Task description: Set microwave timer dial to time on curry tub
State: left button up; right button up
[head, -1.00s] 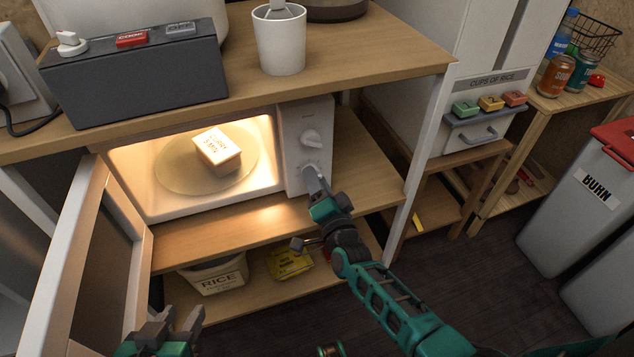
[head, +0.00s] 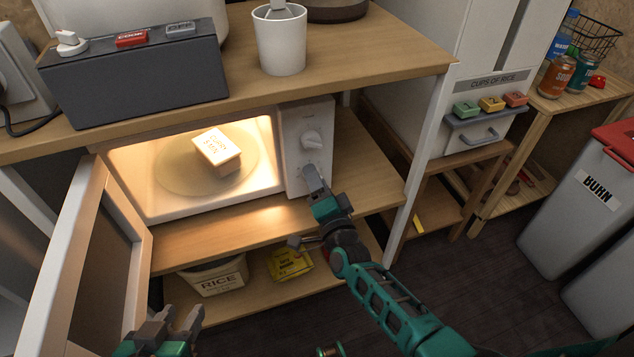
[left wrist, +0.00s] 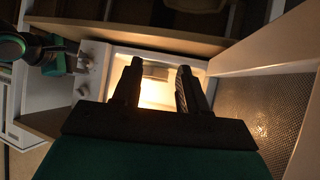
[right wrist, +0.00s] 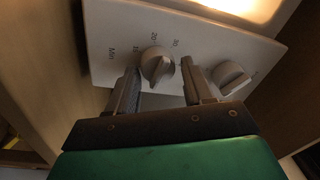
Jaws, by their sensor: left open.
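The curry tub (head: 222,157), a small box-like tub with a pale lid, sits on the turntable inside the lit microwave (head: 180,211). Its lid reads curry and a number of minutes, but the digit is too small to read surely. The timer dial (right wrist: 157,65), the panel's lower knob, has "Min" and numbers beside it in the right wrist view.
A second dial (head: 311,138) sits above the timer dial and beside my right gripper in the right wrist view (right wrist: 231,75). The open microwave door (head: 95,255) stands out at the left. A rice container (head: 215,277) and yellow packet (head: 289,263) lie on the lower shelf.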

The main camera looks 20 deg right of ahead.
jog(key=shift+o, duration=1.2)
jog(key=shift+f, duration=0.1)
pick_arm(q)
jog(key=shift+r, duration=0.1)
pick_arm(e)
jog(key=shift+s, duration=0.15)
jog(key=shift+s, duration=0.4)
pick_arm(q)
jog(key=a+r+p, duration=0.1)
jog(key=p, duration=0.2)
jog(key=shift+s+r, duration=0.1)
jog(key=shift+s, duration=0.05)
pick_arm(e)
jog(key=s, duration=1.2)
jog(key=shift+d+f, duration=0.15)
jog(key=shift+f, duration=0.3)
